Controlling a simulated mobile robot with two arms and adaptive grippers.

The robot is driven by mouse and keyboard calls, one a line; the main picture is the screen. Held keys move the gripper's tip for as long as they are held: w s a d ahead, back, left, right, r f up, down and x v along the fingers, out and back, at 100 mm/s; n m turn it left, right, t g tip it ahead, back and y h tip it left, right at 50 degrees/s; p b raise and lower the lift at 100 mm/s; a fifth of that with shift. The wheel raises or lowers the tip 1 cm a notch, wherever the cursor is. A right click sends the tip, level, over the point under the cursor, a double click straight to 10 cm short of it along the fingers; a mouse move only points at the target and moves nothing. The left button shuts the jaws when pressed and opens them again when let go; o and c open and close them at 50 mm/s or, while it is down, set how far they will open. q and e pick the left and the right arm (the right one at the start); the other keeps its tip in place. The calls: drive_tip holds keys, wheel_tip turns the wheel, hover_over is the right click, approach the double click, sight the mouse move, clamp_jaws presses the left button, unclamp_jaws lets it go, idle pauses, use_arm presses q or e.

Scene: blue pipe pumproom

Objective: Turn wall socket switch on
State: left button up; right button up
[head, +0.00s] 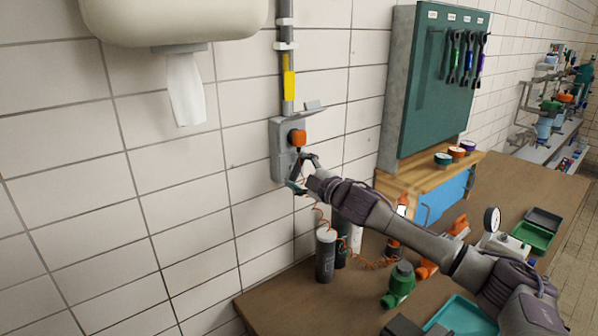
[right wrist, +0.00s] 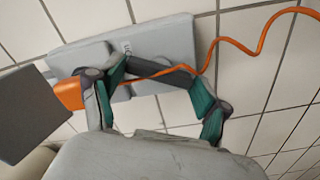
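The wall socket (head: 279,158) is a grey box on the tiled wall, with its lid (head: 313,105) standing open at the top. An orange plug (head: 297,138) is in its upper part, with an orange cord hanging down. My right gripper (head: 303,172) is at the lower part of the box, just below the plug. In the right wrist view, the grey socket box (right wrist: 165,42) lies beyond my open right gripper (right wrist: 160,88), whose green-padded fingers are spread and empty. A small marking (right wrist: 127,47) shows on the box; the switch itself is not clear. My left gripper is out of view.
The orange cord (right wrist: 235,43) crosses in front of the box, near my right fingers. Below is a brown workbench (head: 300,295) with a dark canister (head: 325,255), a green item (head: 399,282) and a teal tray (head: 465,318). A towel dispenser (head: 170,18) hangs upper left.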

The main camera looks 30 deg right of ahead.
drive_tip(key=shift+o, duration=1.1)
drive_tip(key=shift+s, duration=0.5)
drive_tip(key=s+d, duration=0.1)
drive_tip(key=s, duration=1)
